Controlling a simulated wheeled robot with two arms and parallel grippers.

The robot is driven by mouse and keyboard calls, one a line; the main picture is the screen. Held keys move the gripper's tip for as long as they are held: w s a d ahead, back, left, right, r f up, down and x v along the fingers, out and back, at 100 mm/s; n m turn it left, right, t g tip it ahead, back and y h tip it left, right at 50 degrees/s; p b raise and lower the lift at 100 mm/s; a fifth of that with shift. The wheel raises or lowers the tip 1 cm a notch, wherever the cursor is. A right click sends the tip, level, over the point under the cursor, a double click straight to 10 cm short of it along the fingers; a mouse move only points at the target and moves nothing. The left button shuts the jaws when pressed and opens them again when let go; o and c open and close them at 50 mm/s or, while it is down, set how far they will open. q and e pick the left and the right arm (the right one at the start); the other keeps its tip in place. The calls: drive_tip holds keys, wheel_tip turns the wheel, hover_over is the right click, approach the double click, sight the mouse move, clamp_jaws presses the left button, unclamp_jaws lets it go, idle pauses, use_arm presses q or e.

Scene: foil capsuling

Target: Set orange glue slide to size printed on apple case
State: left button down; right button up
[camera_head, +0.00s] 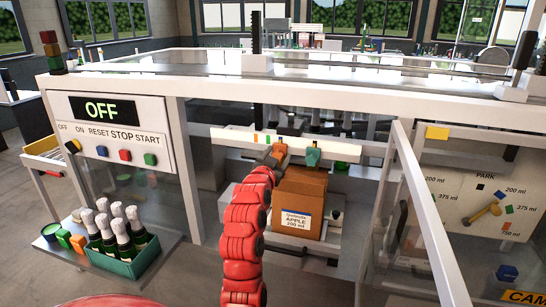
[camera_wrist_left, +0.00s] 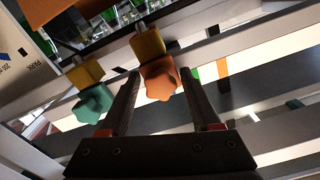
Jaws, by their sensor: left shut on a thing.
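The orange glue slide knob (camera_head: 279,150) sits on a pale rail above the cases. In the left wrist view the star-shaped orange knob (camera_wrist_left: 158,82), on a yellow block, is between my fingertips. My left gripper (camera_head: 272,160) is shut on it; it also shows in the left wrist view (camera_wrist_left: 160,80). The teal knob (camera_head: 312,157) is to the right of it on the rail, and to the left in the wrist view (camera_wrist_left: 94,104). The brown apple case (camera_head: 312,187) stands below, its label (camera_head: 296,219) reading "APPLE 200 ml". My right gripper is out of view.
A control panel (camera_head: 120,132) shows OFF. A green crate (camera_head: 125,264) of bottles stands at the lower left. A dial panel (camera_head: 480,205) marked PARK, 200, 375 and 750 ml is at the right, behind a slanted white frame post (camera_head: 425,215).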

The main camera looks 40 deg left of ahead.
use_arm(q)
drive_tip(key=shift+c, duration=2.2)
unclamp_jaws()
drive_tip(key=shift+s, duration=0.15)
drive_tip(key=b+v, duration=0.3)
drive_tip(key=v, duration=0.8)
drive_tip(key=shift+s+d+b, duration=0.2)
drive_tip(key=shift+s+b, duration=0.15)
drive_tip(key=shift+b, duration=0.05)
